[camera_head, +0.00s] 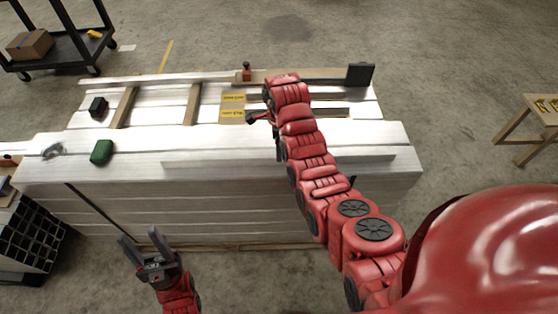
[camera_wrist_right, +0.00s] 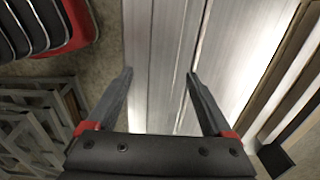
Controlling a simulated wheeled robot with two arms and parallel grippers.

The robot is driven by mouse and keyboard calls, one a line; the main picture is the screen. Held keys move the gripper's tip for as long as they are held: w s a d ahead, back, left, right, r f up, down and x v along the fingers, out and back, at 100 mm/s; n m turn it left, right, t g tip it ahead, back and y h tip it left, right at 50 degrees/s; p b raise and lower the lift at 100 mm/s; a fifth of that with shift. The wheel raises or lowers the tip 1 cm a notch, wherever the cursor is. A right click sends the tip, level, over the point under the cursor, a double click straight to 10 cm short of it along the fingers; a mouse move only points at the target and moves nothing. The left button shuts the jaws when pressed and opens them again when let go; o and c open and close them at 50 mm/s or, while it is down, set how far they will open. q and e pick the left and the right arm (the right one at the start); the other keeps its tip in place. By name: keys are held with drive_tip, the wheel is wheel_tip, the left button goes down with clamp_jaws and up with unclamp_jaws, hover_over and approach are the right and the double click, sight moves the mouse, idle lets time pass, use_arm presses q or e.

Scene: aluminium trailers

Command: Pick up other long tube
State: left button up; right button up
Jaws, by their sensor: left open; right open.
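Long silver aluminium tubes lie side by side on a wide stack (camera_head: 110,190) in the head view. One long tube (camera_head: 250,159) lies along the stack's front edge; another (camera_head: 150,80) runs along the back. I cannot tell which is the task's tube. My right gripper (camera_head: 256,117) is over the stack, partly hidden by its own arm. In the right wrist view it is open and empty (camera_wrist_right: 159,75), its fingers spread above long silver surfaces (camera_wrist_right: 160,50) with a dark seam. My left gripper (camera_head: 138,235) is open and empty, in front of the stack at lower left.
A green block (camera_head: 102,152) and a black block (camera_head: 97,107) sit on the stack's left. Wooden strips (camera_head: 192,104) and yellow labels (camera_head: 232,105) lie between tubes. A black cart (camera_head: 62,50) stands back left, a wooden stand (camera_head: 530,120) right. Floor between is clear.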

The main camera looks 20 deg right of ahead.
drive_tip(key=shift+f+p, duration=0.4)
drive_tip(key=shift+p, duration=0.1)
drive_tip(key=f, duration=0.1)
drive_tip(key=f+p, duration=0.1)
drive_tip(key=f, duration=0.1)
drive_tip(key=shift+w+d, duration=0.1)
drive_tip(key=shift+w, duration=0.1)
drive_tip(key=shift+f, duration=0.65)
clamp_jaws()
idle(0.5)
